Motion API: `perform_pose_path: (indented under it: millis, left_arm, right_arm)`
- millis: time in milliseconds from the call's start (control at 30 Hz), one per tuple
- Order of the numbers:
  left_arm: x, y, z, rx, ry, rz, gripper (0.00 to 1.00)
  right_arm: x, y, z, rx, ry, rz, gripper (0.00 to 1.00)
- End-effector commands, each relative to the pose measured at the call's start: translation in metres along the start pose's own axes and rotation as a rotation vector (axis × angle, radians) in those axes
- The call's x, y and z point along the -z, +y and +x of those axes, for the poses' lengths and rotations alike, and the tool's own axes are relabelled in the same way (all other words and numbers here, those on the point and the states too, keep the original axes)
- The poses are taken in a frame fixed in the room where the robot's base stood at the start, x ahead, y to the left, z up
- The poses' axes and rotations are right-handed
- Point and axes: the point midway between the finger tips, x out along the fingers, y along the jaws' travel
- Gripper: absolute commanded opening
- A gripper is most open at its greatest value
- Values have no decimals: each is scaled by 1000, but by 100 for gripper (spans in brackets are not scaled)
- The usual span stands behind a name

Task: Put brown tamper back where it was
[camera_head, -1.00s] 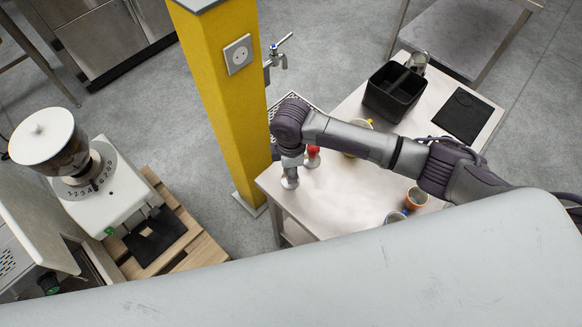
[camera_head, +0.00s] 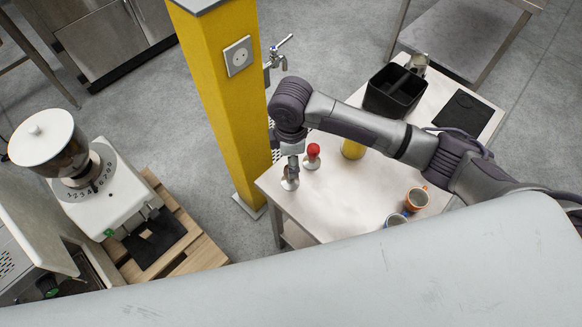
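My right gripper (camera_head: 291,168) points down at the near left corner of the steel table (camera_head: 345,205). A tamper with a round silver base (camera_head: 290,184) stands upright directly under it. The gripper covers most of its handle, so I cannot make out the handle's colour or whether the fingers touch it. A red-handled tamper (camera_head: 312,152) with a silver base stands just right of the gripper, apart from it. My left gripper is not in view.
A yellow pillar (camera_head: 225,110) with a tap (camera_head: 276,58) rises close behind the gripper. A black bin (camera_head: 394,91), a black mat (camera_head: 463,112), a yellow item (camera_head: 353,149) and cups (camera_head: 417,198) are on the table. A grinder (camera_head: 110,190) stands at left.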

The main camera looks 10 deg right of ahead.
Motion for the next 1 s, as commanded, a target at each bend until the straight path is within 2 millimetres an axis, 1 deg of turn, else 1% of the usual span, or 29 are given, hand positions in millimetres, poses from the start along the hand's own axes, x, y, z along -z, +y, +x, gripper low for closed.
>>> perform_pose_path:
  millis: [33,133,200,333,500,1000]
  left_arm:
    - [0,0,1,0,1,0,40]
    - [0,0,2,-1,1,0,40]
    - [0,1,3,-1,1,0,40]
    - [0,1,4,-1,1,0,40]
    - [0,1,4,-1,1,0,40]
    - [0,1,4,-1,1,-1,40]
  right_arm:
    - [0,1,-11,-4,2,-1,63]
    - [0,1,-30,-3,2,-1,63]
    - [0,1,-41,-3,2,0,63]
    - [0,0,-54,-1,1,0,63]
    - [0,0,-59,1,0,0,63]
    - [0,0,-59,1,0,0,63]
